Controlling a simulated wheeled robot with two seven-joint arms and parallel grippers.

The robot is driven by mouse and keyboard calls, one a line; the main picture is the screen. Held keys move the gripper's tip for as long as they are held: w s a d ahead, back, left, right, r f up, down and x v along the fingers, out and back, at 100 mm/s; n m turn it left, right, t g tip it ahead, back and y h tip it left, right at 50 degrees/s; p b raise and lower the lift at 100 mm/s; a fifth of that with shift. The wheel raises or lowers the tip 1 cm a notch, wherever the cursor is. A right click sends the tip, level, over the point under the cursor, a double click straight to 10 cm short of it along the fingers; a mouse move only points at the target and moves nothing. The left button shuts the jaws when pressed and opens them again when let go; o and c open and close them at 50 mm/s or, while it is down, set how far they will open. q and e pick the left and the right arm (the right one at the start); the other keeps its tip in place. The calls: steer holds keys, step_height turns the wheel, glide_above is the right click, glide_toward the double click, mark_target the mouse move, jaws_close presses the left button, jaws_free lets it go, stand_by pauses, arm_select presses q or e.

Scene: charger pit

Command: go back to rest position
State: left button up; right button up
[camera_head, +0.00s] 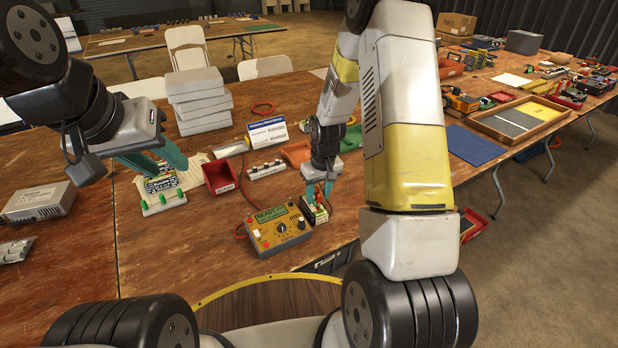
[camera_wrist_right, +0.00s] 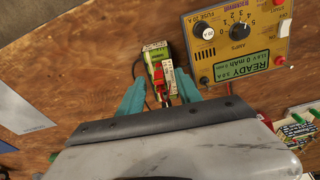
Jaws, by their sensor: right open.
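My right gripper (camera_head: 318,190) has its teal fingers spread over a small green, red and white pack (camera_wrist_right: 157,62) beside the yellow charger (camera_head: 278,230). In the right wrist view the open gripper (camera_wrist_right: 160,95) has the pack between and just beyond its fingertips; contact is not clear. The pack (camera_head: 316,210) is partly hidden by the fingers in the head view. My left gripper (camera_head: 166,172) is at a circuit board (camera_head: 163,185) on a white stand with green pegs. Its fingers are apart, one on each side of the board; whether they clamp it is unclear.
A red bin (camera_head: 221,176), a white box with blue print (camera_head: 267,133) and stacked grey cases (camera_head: 197,100) stand behind. A grey metal box (camera_head: 40,203) is at the left. The front left tabletop is mostly clear. Another table with trays (camera_head: 520,118) is at the right.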

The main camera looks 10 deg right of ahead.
steer(key=shift+o, duration=1)
steer(key=shift+r, duration=3.75)
